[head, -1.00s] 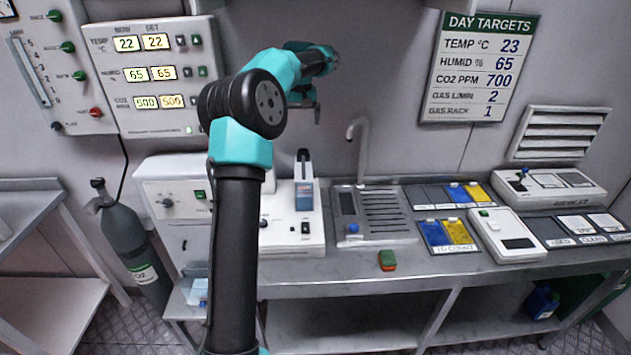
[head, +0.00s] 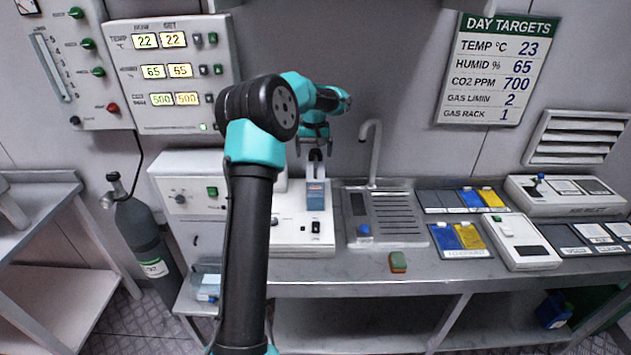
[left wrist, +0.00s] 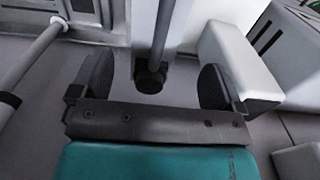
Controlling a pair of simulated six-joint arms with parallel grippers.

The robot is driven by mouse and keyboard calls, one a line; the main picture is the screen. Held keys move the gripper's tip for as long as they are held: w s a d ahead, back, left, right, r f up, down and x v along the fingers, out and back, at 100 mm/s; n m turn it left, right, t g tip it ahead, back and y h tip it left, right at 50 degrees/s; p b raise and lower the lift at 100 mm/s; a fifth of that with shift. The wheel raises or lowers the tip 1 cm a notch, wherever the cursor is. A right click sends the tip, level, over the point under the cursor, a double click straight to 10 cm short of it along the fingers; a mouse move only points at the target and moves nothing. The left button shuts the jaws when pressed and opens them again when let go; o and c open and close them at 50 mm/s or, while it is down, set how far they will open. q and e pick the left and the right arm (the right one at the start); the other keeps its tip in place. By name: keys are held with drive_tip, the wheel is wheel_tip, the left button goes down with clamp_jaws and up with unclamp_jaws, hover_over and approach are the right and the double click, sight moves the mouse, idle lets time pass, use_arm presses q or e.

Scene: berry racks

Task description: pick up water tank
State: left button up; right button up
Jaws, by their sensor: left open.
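The water tank (head: 316,195) stands upright on the white machine at the centre of the bench. It has a blue water window, a pale upper part and a dark knob on top. My left gripper (head: 314,146) is open and points down just above the tank's top. In the left wrist view, the open fingers of my left gripper (left wrist: 155,82) stand on either side of a dark knob (left wrist: 150,78) on a grey stem, apparently the tank's handle. I cannot tell how deep the knob sits between them. My right gripper is not in view.
A sink (head: 384,215) with a tall tap (head: 374,150) is close to the right of the tank. A green and orange sponge (head: 398,262) lies at the bench front. The wall panel (head: 170,75) stands behind. Blue and yellow packs lie further right.

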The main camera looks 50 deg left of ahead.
sight(315, 177)
use_arm(q)
drive_tip(key=shift+f, duration=0.4)
drive_tip(key=shift+w+d+f, duration=0.1)
drive_tip(key=shift+f, duration=1.2)
drive_tip(key=shift+d+f, duration=0.1)
drive_tip(key=shift+f, duration=1.2)
clamp_jaws()
